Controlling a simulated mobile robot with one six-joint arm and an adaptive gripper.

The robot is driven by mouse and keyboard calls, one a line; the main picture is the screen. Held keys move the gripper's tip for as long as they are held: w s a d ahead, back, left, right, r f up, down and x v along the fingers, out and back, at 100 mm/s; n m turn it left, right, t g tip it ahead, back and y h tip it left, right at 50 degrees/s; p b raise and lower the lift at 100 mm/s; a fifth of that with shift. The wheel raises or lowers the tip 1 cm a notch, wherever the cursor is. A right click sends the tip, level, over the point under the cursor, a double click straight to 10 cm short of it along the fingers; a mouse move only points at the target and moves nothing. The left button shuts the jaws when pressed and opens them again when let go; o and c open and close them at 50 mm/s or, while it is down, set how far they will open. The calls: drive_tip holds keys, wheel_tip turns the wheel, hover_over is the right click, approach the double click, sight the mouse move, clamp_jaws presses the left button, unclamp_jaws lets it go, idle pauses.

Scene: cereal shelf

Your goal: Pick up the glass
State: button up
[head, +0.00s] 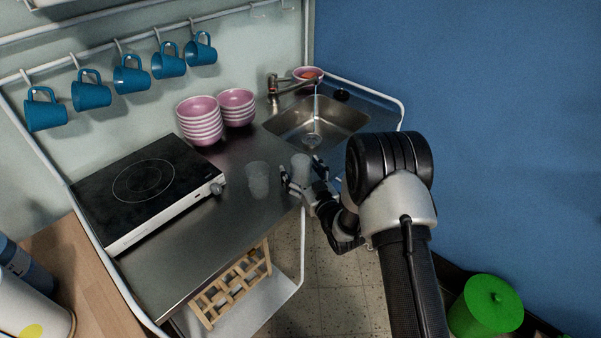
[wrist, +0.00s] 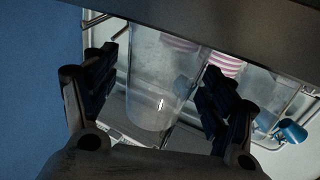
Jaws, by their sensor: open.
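A clear glass (head: 301,167) stands upright on the steel counter near its front edge, just left of the sink. A second clear glass (head: 258,179) stands on the counter to its left. My gripper (head: 304,179) is open at the counter edge, with its fingers around the right-hand glass. In the wrist view, the glass (wrist: 160,85) shows between the two open fingers of my gripper (wrist: 168,90). I cannot tell whether either finger touches it.
A hot plate (head: 150,180) sits to the left. Stacked pink bowls (head: 200,122) stand behind the glasses. The sink (head: 320,122) and its tap (head: 290,82) are at the back right. Blue mugs (head: 131,75) hang on the wall rail. A green bin (head: 486,308) stands on the floor.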

drive_tip(key=shift+w, duration=0.1)
drive_tip(key=shift+c, duration=0.6)
drive_tip(key=c, duration=1)
drive_tip(key=shift+c, duration=1.2)
drive_tip(key=shift+r, duration=0.15)
